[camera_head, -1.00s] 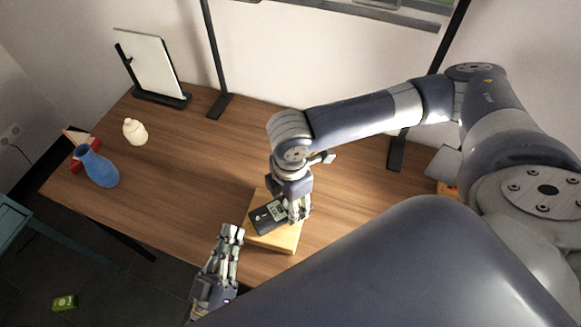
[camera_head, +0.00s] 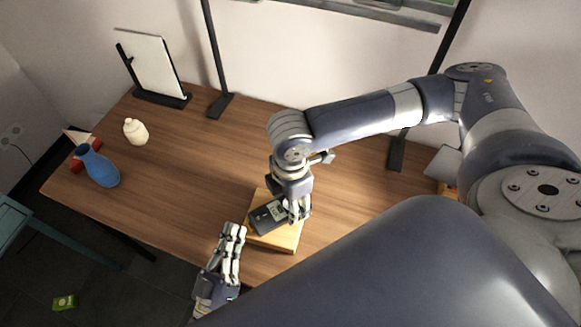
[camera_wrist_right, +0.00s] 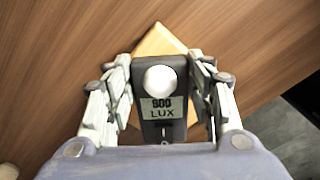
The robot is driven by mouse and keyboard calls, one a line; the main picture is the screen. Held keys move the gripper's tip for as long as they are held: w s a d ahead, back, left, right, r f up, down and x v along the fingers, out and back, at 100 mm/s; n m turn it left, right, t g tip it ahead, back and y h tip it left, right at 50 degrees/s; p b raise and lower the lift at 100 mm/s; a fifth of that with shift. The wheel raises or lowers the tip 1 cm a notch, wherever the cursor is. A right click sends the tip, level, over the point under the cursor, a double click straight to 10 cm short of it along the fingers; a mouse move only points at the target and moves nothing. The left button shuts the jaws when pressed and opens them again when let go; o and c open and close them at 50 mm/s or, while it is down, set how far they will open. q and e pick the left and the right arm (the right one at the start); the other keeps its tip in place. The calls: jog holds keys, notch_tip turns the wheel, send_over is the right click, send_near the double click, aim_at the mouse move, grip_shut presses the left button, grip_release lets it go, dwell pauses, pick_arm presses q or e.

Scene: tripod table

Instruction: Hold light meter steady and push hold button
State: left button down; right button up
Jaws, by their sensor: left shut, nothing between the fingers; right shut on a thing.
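The light meter (camera_head: 262,219) is a small dark box lying on a pale wooden block. In the right wrist view the light meter (camera_wrist_right: 148,129) shows a white dome and a display reading about "800 LUX". My right gripper (camera_head: 293,213) is shut on the meter, with one finger on each side of it; the right gripper (camera_wrist_right: 160,72) also frames it in the wrist view. I cannot make out the hold button clearly. My left gripper (camera_head: 234,232) is shut and empty, just left of the wooden block and apart from the meter.
The wooden block (camera_head: 277,240) sits near the front edge of the brown table (camera_head: 200,175). A blue vase (camera_head: 98,167), a cream jar (camera_head: 135,131) and a white panel on a black stand (camera_head: 152,68) are farther left. Dark uprights stand at the back.

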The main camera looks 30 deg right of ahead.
pick_arm(q)
jog(key=shift+s+d, duration=0.25)
jog(key=shift+d, duration=0.4)
dwell(1.0)
jog(key=shift+a, duration=0.15)
dwell(0.4)
jog(key=shift+w+a+f, duration=0.15)
jog(key=shift+a, duration=2.8)
jog(key=shift+a, duration=0.1)
jog(key=a, duration=0.4)
jog(key=shift+w+a, duration=0.1)
jog(key=shift+a, duration=0.15)
jog(key=shift+d, duration=0.2)
jog(key=shift+d, duration=4.3)
